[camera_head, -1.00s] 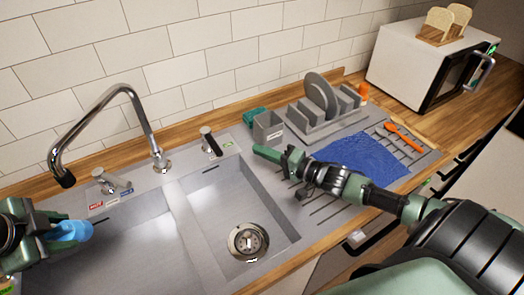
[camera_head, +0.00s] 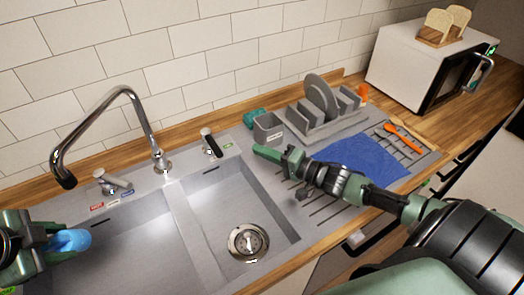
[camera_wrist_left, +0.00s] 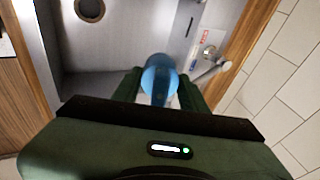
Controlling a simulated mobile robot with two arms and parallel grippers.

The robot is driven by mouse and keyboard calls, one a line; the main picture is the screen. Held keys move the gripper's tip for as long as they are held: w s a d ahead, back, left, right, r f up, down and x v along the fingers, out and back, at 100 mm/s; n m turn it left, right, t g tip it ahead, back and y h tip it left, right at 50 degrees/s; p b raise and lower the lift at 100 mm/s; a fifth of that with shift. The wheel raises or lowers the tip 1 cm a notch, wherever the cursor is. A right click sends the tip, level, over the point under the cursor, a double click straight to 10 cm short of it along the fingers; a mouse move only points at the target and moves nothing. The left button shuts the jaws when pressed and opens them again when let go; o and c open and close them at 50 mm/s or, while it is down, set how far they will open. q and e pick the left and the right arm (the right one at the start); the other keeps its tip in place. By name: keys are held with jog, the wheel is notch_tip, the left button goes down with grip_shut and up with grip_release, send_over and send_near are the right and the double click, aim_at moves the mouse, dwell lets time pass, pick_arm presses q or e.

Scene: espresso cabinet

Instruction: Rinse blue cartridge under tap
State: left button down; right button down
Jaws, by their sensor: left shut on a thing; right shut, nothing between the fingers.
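The blue cartridge (camera_head: 70,241) is held in my left gripper (camera_head: 60,238) at the left edge of the head view. In the left wrist view the blue cartridge (camera_wrist_left: 159,77) sits between the two fingers of my left gripper (camera_wrist_left: 157,90), over the sink. The tap (camera_head: 110,95) is a curved metal spout, and its outlet (camera_head: 66,181) is above the left basin, above the cartridge in the picture. The tap lever (camera_head: 113,184) is at the back rim, with red and blue labels. My right gripper (camera_head: 268,153) is shut and empty over the drainboard.
The left basin (camera_head: 140,250) and right basin (camera_head: 215,205) look empty; a drain (camera_head: 248,242) is in the right one. A grey dish rack (camera_head: 325,120) with a plate, a grey holder (camera_head: 268,130) and a blue cloth (camera_head: 360,155) are to the right. A white microwave (camera_head: 410,65) stands behind.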

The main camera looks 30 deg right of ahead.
pick_arm(q)
jog(key=shift+r, duration=0.1)
dwell(0.5)
jog(key=shift+s+a+r+p, duration=0.15)
jog(key=shift+r+p, duration=0.1)
jog(key=shift+p, duration=0.2)
jog(key=s+r+p, duration=0.1)
jog(key=s+a+r+p, duration=0.1)
jog(key=p, duration=0.1)
jog(key=s+a+r+p, duration=0.1)
jog(key=s, duration=0.1)
jog(key=shift+a+r+p, duration=0.1)
jog(key=shift+r+p, duration=0.1)
jog(key=shift+p, duration=0.1)
jog(key=shift+s+f, duration=0.1)
dwell(1.0)
